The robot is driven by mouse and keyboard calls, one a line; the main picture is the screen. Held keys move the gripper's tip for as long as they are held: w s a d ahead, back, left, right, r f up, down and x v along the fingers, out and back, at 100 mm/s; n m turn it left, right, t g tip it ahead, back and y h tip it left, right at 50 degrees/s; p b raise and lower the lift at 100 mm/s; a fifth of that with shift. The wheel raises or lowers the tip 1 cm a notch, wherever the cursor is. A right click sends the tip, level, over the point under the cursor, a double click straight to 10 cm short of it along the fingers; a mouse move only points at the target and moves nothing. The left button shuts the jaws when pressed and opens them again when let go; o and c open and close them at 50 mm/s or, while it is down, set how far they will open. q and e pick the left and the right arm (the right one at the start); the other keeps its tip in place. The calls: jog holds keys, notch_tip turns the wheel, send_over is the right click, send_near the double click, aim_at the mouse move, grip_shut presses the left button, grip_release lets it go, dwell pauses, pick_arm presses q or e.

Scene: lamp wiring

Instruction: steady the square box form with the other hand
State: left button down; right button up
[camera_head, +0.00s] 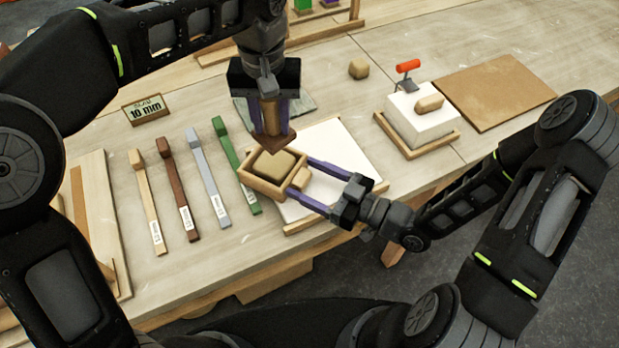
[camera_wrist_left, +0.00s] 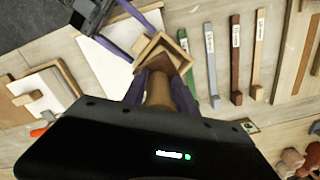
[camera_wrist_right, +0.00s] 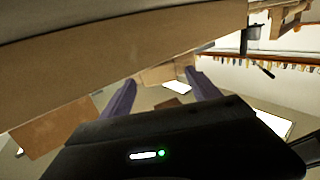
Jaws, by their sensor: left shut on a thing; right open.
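The square box form (camera_head: 262,185) is a small open wooden frame with a tan lump (camera_head: 273,164) inside; it stands at the left edge of a white board (camera_head: 345,152). A wooden tab sticks out on its right side. My left gripper (camera_head: 270,118) is shut on a brown wooden tool with a flat square foot (camera_head: 272,138), held upright over the form's back edge. The tool and form also show in the left wrist view (camera_wrist_left: 158,88). My right gripper (camera_head: 302,180) is open, its fingers around the tab side of the form; contact is unclear.
Several coloured bars, brown (camera_head: 179,190), grey (camera_head: 208,180) and green (camera_head: 236,165), lie left of the form. A white block (camera_head: 420,125) on a wooden tray, a red-handled tool (camera_head: 408,67) and a brown board (camera_head: 495,92) are to the right. A 10 mm sign (camera_head: 145,109) stands behind.

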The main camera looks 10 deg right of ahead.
grip_shut()
dwell(0.8)
dwell(0.4)
dwell(0.7)
dwell(0.4)
pick_arm(q)
jog(key=shift+w+a+f+n, duration=0.15)
jog(key=shift+w+f+n, duration=0.15)
jog(key=shift+f+n, duration=0.5)
jog(key=shift+w+a+f+n, duration=0.1)
jog(key=shift+w+f+n, duration=0.15)
jog(key=shift+f+n, duration=0.55)
jog(key=shift+r, duration=0.15)
